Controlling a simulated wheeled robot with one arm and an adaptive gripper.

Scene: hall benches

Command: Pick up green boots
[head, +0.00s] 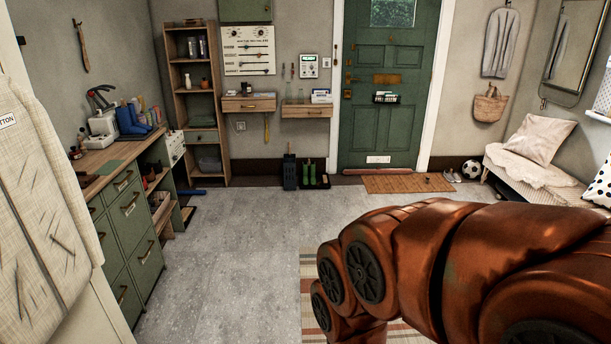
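The green boots (308,172) stand upright, small and far off, against the back wall left of the green door. They appear to stand in a low dark tray (316,186) on the floor. My copper-coloured arm fills the lower right of the head view, well in front of them. My gripper is not in view, so its opening and anything in it cannot be seen.
A dark upright holder (290,172) stands just left of the boots. A doormat (407,184) lies before the door (388,90). Green drawers (130,240) line the left side; a bench (520,180) stands right. The grey floor (235,250) between is clear, with a striped rug (308,285) partly behind my arm.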

